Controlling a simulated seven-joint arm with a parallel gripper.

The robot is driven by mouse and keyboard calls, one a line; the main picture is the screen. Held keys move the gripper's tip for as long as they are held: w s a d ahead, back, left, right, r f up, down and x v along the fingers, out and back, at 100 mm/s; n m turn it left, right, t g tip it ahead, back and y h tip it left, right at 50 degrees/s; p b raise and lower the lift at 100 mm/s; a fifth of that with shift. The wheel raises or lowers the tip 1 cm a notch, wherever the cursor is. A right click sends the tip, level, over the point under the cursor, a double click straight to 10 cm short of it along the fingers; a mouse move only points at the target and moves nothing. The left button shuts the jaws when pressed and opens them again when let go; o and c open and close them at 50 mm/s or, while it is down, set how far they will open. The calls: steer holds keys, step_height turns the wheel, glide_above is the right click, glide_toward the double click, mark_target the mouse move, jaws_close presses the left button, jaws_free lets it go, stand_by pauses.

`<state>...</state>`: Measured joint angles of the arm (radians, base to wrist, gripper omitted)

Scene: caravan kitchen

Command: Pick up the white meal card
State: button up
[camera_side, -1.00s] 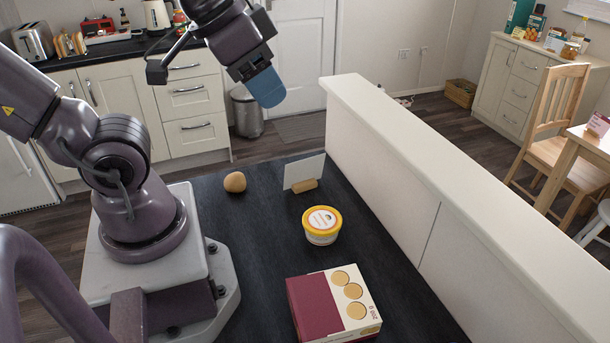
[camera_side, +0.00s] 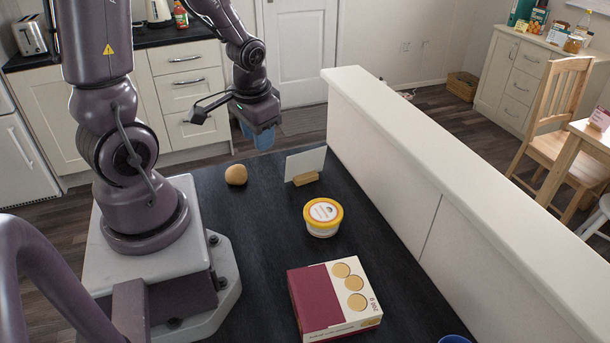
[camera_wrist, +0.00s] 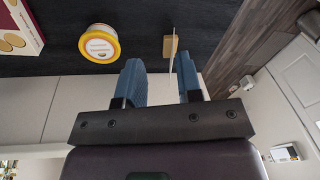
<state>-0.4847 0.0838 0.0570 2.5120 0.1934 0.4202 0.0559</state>
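The white meal card (camera_side: 306,162) stands upright in a small wooden holder (camera_side: 306,179) near the far end of the dark worktop, beside the cream partition. In the wrist view the card (camera_wrist: 173,48) appears almost edge-on, with the wooden holder (camera_wrist: 166,46) next to it. My gripper (camera_side: 258,140), with blue fingers, hangs up and to the left of the card in the side view, apart from it. In the wrist view my gripper (camera_wrist: 159,66) is open and empty. The card lines up with the gap between the fingers, closer to the right-hand finger.
A round tan item (camera_side: 236,175) lies left of the card. A yellow-lidded tub (camera_side: 323,217) and a maroon and cream box (camera_side: 334,300) stand nearer the camera. The cream partition (camera_side: 430,185) runs along the worktop's right side. A blue rim (camera_side: 453,339) shows at the bottom edge.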

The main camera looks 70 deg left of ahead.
mark_target(299, 156)
steer(key=s+a+f+t, duration=0.1)
steer(key=f, duration=0.4)
steer(key=a+f+m+t, duration=0.1)
steer(key=a+f, duration=0.1)
steer(key=f, duration=0.3)
steer(key=s+a+f+t, duration=0.1)
steer(key=f, duration=0.4)
steer(key=shift+s+a+m, duration=0.3)
steer(key=shift+a, duration=0.1)
steer(key=w+t, duration=0.1)
steer(key=t, duration=0.1)
steer(key=w+d+m+t, duration=0.1)
steer(key=t, duration=0.2)
steer(key=shift+w+d+f, duration=0.1)
steer(key=shift+w+f, duration=0.05)
steer(key=w+r+t, duration=0.2)
steer(key=r, duration=0.1)
steer(key=w+r+m+t, duration=0.1)
steer(key=r+t, duration=0.1)
steer(key=shift+w+a+y, duration=0.15)
steer(key=shift+a+y, duration=0.05)
steer(key=shift+y, duration=0.2)
steer(key=shift+t, duration=0.3)
steer(key=x, duration=0.7)
steer(key=shift+w+a+r, duration=0.2)
steer(key=shift+w+a, duration=0.05)
steer(key=shift+w, duration=0.15)
jaws_close()
